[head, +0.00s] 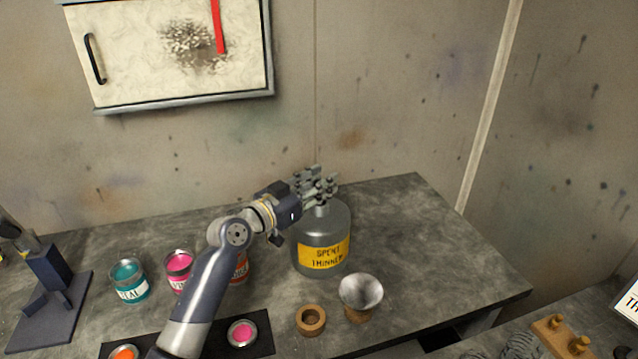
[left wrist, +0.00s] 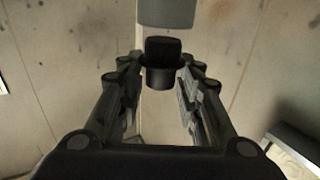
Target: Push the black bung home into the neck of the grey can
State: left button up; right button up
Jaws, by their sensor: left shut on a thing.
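The grey can (head: 312,228) with a yellow "SPENT THINNER" label stands upright on the bench in the head view. My left gripper (head: 318,190) is over its top and hides most of the neck. In the left wrist view, my left gripper (left wrist: 160,88) is shut on the black bung (left wrist: 162,64), which sits between the fingertips. A grey cylinder, seemingly the can's neck (left wrist: 167,12), shows past the bung's far end, with a narrow strip of background between them. The bung cannot be made out in the head view. My right gripper is not in view.
A metal funnel (head: 361,291) and a wooden ring (head: 310,320) stand in front of the can. Teal (head: 129,281) and pink (head: 178,267) paint tins stand to the left. The bench (head: 425,250) is clear right of the can.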

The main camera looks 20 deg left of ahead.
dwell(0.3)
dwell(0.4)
pick_arm(q)
jog(key=shift+f+b, duration=0.45)
jog(key=shift+b, duration=0.2)
jog(key=shift+f+b, duration=0.9)
jog(key=o, duration=1)
jog(key=v, duration=1.2)
